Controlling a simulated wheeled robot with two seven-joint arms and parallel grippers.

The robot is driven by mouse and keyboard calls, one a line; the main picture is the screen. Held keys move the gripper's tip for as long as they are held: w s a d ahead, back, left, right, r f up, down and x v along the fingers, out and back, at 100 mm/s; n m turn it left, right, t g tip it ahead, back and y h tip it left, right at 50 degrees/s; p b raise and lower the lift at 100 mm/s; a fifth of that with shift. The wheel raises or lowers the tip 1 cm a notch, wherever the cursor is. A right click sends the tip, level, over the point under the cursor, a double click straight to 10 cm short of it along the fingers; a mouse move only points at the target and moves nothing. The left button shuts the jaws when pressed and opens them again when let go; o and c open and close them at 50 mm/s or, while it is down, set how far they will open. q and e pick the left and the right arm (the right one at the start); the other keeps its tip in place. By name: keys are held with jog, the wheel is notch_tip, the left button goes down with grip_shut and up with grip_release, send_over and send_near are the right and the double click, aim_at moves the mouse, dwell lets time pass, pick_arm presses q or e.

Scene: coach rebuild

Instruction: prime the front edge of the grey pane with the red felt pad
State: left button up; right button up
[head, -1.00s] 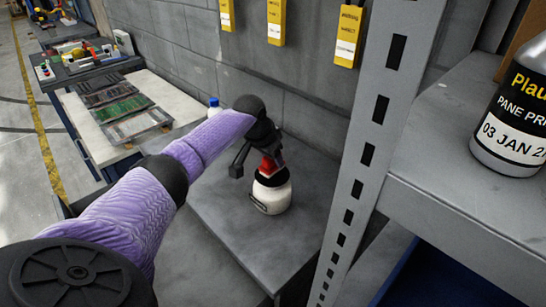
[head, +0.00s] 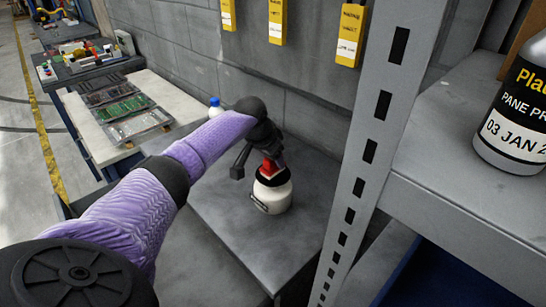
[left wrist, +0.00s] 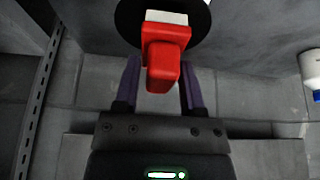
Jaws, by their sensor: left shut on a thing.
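My left gripper (head: 258,160) is shut on the red felt pad (head: 270,167), a red block with a grip between the fingers in the left wrist view (left wrist: 163,62). A whitish part shows at the pad's far end. The pad is over the dark mouth of a white pot (head: 272,196) on the grey bench; whether it touches anything inside I cannot tell. A bottle (head: 517,125) with a black label reading "PANE PR" stands on the shelf at the right. I cannot make out the grey pane for certain. My right gripper is not in view.
A grey slotted upright (head: 362,170) and the shelf (head: 450,190) stand close on the right. Yellow tags (head: 350,35) hang on the block wall behind. A small blue-capped bottle (head: 215,106) stands behind my arm. A pale table (head: 88,128) at left holds several flat panels.

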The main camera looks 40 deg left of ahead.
pick_arm(q)
jog(key=shift+f+b, duration=0.4)
jog(key=shift+f, duration=0.45)
dwell(0.6)
jog(key=shift+r, duration=0.15)
dwell(0.3)
notch_tip(320, 180, up, 7)
jog(key=p, duration=0.7)
jog(key=shift+p, duration=0.3)
